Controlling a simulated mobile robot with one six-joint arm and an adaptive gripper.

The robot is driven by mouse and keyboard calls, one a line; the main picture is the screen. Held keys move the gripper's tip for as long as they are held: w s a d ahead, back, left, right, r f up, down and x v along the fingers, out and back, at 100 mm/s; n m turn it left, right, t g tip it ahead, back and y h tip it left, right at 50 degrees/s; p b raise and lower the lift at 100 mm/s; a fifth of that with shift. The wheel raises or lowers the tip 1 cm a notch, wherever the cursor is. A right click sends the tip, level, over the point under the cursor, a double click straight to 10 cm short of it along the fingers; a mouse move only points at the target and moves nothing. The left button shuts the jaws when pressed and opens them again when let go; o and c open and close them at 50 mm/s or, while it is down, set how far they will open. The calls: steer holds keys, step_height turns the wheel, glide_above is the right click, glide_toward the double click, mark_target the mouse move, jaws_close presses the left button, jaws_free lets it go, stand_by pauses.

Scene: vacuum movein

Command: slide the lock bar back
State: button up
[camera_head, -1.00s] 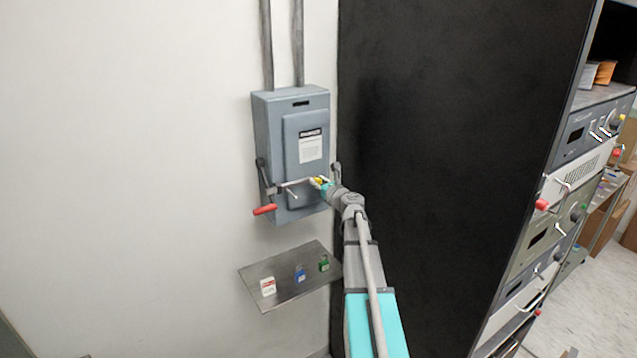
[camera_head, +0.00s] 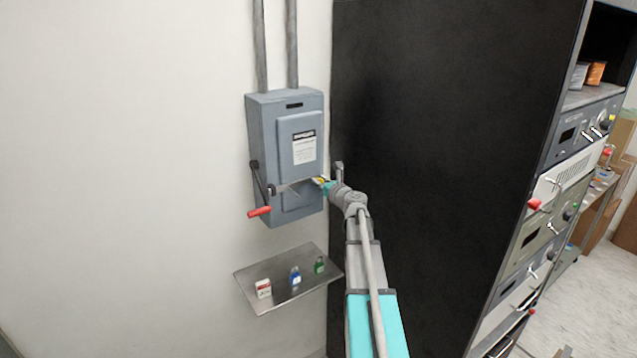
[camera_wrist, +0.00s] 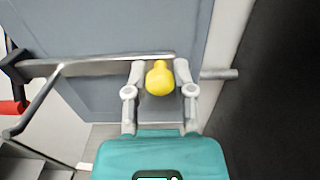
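A grey metal lock bar (camera_wrist: 95,63) runs across the front of a blue-grey switch box (camera_head: 266,160). It also shows in the head view (camera_head: 293,185). A yellow knob (camera_wrist: 160,80) sits at the bar in the wrist view, between my two fingers. My gripper (camera_wrist: 160,66) is closed in around this knob, one finger on each side; the exact contact is hard to see. In the head view my gripper (camera_head: 320,182) is at the box's lower right front. A switch lever with a red handle (camera_head: 259,211) hangs at the box's left side.
A metal shelf (camera_head: 250,273) below the box holds a red-and-white tag (camera_head: 263,288), a blue padlock (camera_head: 295,277) and a green padlock (camera_head: 319,265). A tall black panel (camera_head: 430,130) stands right of my arm. Bare wall lies to the left.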

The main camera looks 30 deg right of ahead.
steer(key=o, duration=0.5)
steer(key=shift+d, duration=0.35)
steer(key=shift+c, duration=0.2)
steer(key=shift+a, duration=0.1)
steer(key=shift+s, duration=0.15)
steer(key=shift+s+a, duration=0.1)
steer(key=shift+s, duration=0.5)
steer(key=s, duration=1)
steer(key=shift+s, duration=0.25)
